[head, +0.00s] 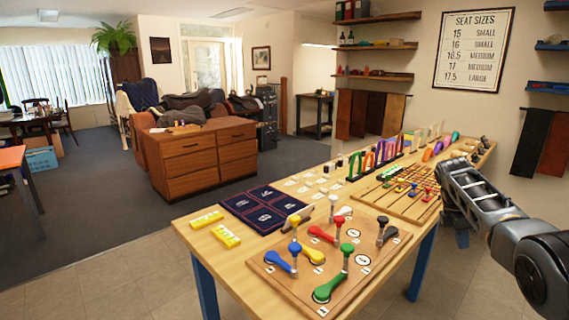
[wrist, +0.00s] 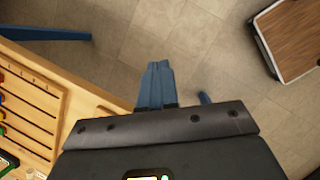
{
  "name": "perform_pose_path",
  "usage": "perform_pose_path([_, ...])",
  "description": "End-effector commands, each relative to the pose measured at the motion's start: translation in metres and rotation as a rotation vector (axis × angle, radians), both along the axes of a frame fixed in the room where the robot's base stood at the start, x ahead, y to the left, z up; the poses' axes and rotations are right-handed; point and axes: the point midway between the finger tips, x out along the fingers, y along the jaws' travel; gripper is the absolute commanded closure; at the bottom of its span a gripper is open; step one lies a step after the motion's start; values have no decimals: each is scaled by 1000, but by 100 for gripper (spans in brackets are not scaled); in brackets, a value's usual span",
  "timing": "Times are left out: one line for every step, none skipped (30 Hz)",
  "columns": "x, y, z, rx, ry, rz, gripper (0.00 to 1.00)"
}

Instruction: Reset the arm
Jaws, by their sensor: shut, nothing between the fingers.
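My gripper (wrist: 157,64) shows in the wrist view as two blue fingers pressed together, with nothing between them and bare floor tiles beyond. In the head view my arm comes in from the right, and the gripper (head: 461,240) hangs low beside the right long edge of the wooden workbench (head: 262,239). It is apart from the items on the bench. The bench edge also shows at the left of the wrist view (wrist: 87,102).
A board with coloured levers (head: 330,255) lies on the near part of the bench. A slotted wooden rack (head: 398,190), dark mats (head: 265,205) and yellow blocks (head: 207,219) also lie there. A brown-topped item (wrist: 298,38) stands at the wrist view's upper right.

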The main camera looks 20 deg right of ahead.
Motion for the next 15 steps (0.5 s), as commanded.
perform_pose_path([1,7,-10,2,-9,3,100])
perform_pose_path([2,10,-14,2,-16,4,100])
perform_pose_path([4,15,-22,2,-29,4,100])
perform_pose_path([5,18,-27,2,-37,3,100])
perform_pose_path([6,23,-34,3,-47,5,100])
perform_pose_path([7,29,-42,3,-63,4,100])
perform_pose_path([8,34,-49,4,-73,3,100])
perform_pose_path([9,39,-56,4,-86,3,100])
perform_pose_path([10,46,-66,6,-103,2,100])
perform_pose_path([10,52,-73,6,-117,2,100])
perform_pose_path([11,59,-82,8,-133,1,100])
perform_pose_path([11,69,-94,12,-155,-1,100])
perform_pose_path([11,77,-104,15,-173,-3,100])
perform_pose_path([11,87,-114,18,-193,-6,100])
perform_pose_path([10,100,-130,26,-223,-11,100])
